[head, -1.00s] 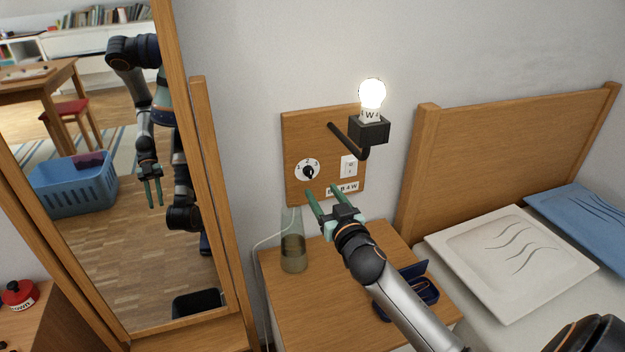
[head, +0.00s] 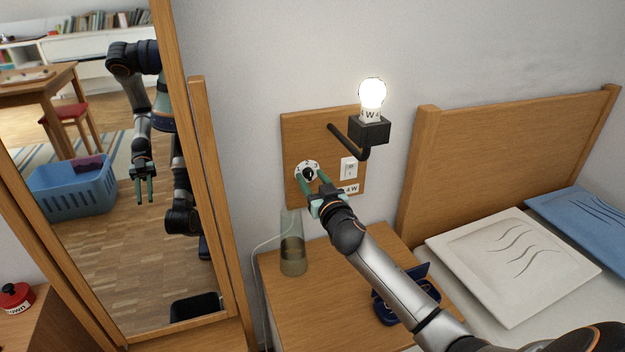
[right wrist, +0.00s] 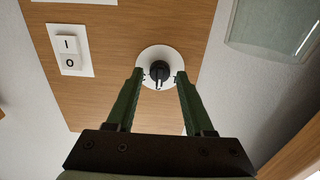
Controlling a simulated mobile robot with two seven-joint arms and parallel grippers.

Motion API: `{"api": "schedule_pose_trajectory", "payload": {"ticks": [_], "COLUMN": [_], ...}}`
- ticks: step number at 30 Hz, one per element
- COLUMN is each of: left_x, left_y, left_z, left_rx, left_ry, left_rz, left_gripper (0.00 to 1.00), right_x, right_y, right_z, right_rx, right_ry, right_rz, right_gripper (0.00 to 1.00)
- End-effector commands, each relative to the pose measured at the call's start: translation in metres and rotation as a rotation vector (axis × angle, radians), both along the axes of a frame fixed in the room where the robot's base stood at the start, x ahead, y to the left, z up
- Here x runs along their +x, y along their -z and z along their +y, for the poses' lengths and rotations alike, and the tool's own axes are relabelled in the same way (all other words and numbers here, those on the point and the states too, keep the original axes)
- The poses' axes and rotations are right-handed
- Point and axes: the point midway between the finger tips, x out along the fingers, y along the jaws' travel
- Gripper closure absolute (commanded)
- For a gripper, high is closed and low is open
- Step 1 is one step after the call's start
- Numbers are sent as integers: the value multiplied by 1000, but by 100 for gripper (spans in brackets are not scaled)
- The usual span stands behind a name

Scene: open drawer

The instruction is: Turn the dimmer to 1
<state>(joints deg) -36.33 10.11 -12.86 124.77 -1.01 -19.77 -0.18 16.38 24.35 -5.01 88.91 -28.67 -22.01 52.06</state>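The dimmer is a black knob (right wrist: 160,73) on a round white dial (head: 308,165), mounted on a wooden wall panel (head: 296,126). My right gripper (head: 311,178) is at the dial, with its green fingers apart. In the right wrist view the fingertips (right wrist: 159,76) lie to either side of the knob, with gaps between them and it. The fingers cover part of the dial's numbers, so I cannot read its setting. A lit bulb (head: 372,93) sits on a black bracket on the panel. My left gripper is not directly in view.
A white switch (head: 348,168) is right of the dial. A tall mirror (head: 195,270) is on the left, a bed headboard (head: 500,143) on the right.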

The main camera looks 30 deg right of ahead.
Motion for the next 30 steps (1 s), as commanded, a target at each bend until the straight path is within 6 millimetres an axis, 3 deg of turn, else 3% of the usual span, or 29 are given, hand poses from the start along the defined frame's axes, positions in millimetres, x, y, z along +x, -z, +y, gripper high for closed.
{"api": "schedule_pose_trajectory", "payload": {"ticks": [2,13,30], "left_x": [0,0,-3], "left_y": [0,0,5], "left_z": [0,0,0], "left_rx": [0,0,-2], "left_ry": [0,0,-1], "left_rz": [1,2,34], "left_gripper": [73,73,73], "right_x": [0,0,0], "right_y": [0,0,0], "right_z": [0,0,0], "right_rx": [0,0,-60], "right_ry": [0,0,0], "right_rz": [0,0,15], "right_gripper": [58,99,100]}}
